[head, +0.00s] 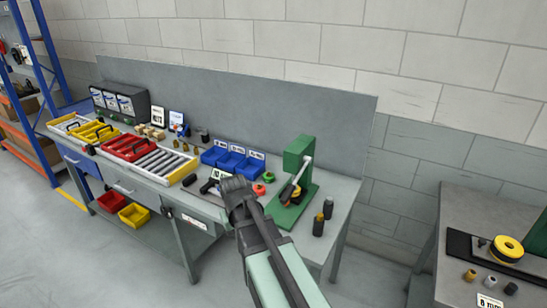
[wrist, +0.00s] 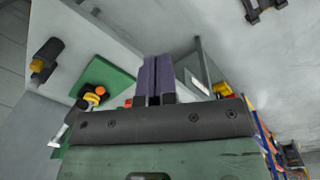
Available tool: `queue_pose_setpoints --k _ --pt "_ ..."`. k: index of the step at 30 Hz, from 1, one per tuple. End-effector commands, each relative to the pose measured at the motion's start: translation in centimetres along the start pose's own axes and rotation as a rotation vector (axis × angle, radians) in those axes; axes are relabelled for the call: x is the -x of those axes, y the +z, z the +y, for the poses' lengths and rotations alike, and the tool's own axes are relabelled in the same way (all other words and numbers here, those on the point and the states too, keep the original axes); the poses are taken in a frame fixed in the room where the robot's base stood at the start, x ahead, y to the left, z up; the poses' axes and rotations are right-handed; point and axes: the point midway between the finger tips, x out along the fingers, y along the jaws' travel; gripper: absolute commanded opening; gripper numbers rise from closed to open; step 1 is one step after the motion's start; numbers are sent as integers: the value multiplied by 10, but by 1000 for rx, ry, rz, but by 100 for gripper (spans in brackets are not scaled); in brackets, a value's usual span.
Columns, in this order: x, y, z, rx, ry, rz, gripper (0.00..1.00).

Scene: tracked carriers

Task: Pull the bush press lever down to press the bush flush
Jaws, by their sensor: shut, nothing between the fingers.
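The green bush press (head: 298,157) stands on the right part of the workbench. Its grey lever (head: 303,173) slants down and left from the head to a dark grip. An orange and black part shows by the press base, but I cannot tell whether it is the bush. The green press base (wrist: 117,76) shows upside down at the left of the wrist view. My gripper (head: 234,182) is left of the press in the head view, apart from the lever. Its purple fingers (wrist: 153,78) are together and empty.
Two dark cylinders, one gold-topped (head: 318,224), stand right of the press. Blue bins (head: 232,160), a red tray (head: 130,148) and a roller strip (head: 160,163) lie to the left. A second bench (head: 455,215) stands at right, past a floor gap.

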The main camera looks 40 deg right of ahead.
Motion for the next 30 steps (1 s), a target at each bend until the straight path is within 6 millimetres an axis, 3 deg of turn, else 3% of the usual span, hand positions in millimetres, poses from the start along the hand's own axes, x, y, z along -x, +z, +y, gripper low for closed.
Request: queue_pose_setpoints --k 1,4,7,9,12,20,30 --pt "64 -35 35 6 27 -2 0" --pt "114 -84 104 92 99 -17 0" --pt "143 -134 170 279 184 -55 0" --pt "122 -147 177 446 226 -82 0" --pt "120 -141 177 560 238 -99 0" --pt "109 -140 177 577 235 -100 0" --pt "43 -138 191 574 234 -99 0"
